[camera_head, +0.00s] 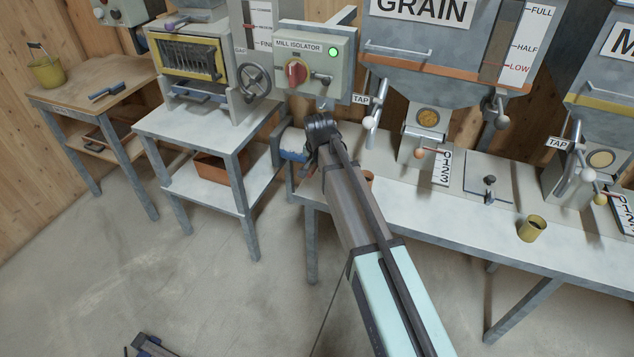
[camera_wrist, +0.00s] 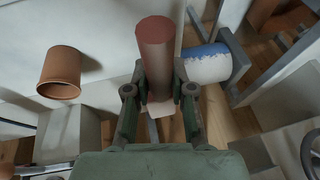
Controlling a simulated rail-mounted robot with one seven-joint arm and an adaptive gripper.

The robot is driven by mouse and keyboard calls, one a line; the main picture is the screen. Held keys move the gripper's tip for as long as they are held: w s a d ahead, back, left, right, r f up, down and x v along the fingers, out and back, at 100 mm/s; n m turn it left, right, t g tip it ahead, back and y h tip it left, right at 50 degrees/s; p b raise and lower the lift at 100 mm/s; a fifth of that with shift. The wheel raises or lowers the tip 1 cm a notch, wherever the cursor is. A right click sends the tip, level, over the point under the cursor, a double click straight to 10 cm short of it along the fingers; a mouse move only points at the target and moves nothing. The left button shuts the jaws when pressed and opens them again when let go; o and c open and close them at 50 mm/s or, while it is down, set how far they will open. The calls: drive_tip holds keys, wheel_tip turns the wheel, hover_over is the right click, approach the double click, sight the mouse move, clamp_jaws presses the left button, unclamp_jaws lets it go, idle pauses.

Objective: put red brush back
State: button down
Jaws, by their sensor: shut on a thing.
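In the wrist view my gripper (camera_wrist: 160,92) is shut on a dull red cylinder (camera_wrist: 155,48), which looks like the red brush. Its red end points away from me, and a pale part (camera_wrist: 160,107) shows between the fingers. In the head view my gripper (camera_head: 321,126) is by the left end of the long bench, below the mill isolator box. I cannot tell which place belongs to the brush.
A blue-and-white cylinder (camera_wrist: 208,64) lies just right of the brush; it also shows in the head view (camera_head: 293,147). An orange-brown cup (camera_wrist: 62,72) stands to the left. The long bench (camera_head: 440,210) holds a yellow cup (camera_head: 532,228). A dark brush (camera_head: 106,92) lies on the left table.

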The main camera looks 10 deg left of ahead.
drive_tip(key=shift+f+p, duration=0.4)
drive_tip(key=shift+f, duration=3.95)
drive_tip(key=shift+f, duration=0.15)
drive_tip(key=c, duration=1)
unclamp_jaws()
drive_tip(key=b+v, duration=0.1)
drive_tip(key=v, duration=1.1)
drive_tip(key=shift+b, duration=0.35)
drive_tip(key=shift+d, duration=0.1)
